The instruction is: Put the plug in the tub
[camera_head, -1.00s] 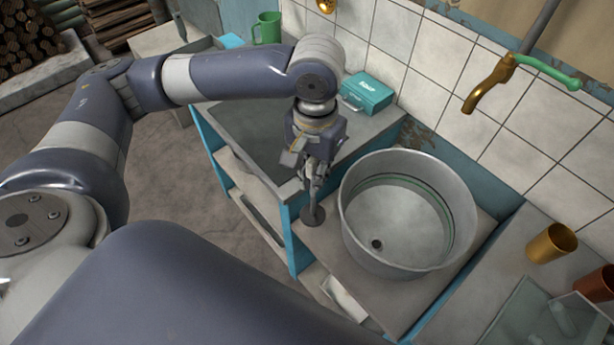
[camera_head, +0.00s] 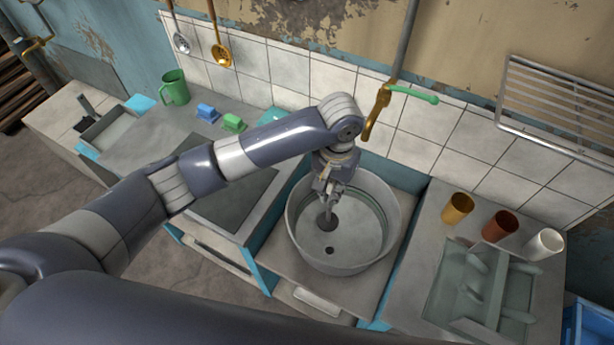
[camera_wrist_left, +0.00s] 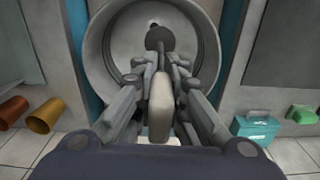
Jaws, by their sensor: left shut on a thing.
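The tub (camera_head: 300,247) is a round grey metal basin on the counter, below the brass tap. Its dark drain hole (camera_head: 330,250) shows in the floor near the front. My left gripper (camera_head: 328,203) points down over the tub and is shut on the plug (camera_head: 327,221), a dark round disc. The plug is over the tub's inside, behind the drain hole in the head view; its exact height is unclear. In the left wrist view the plug (camera_wrist_left: 160,38) is at the fingertips and covers part of the tub floor. My right gripper is not in view.
A brass tap (camera_head: 376,110) with a green handle hangs behind the tub. Gold (camera_head: 458,208), brown (camera_head: 499,226) and white (camera_head: 544,243) cups and a glass-like rack (camera_head: 480,290) stand to the right. A green mug (camera_head: 175,87) and small boxes stand at the back left.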

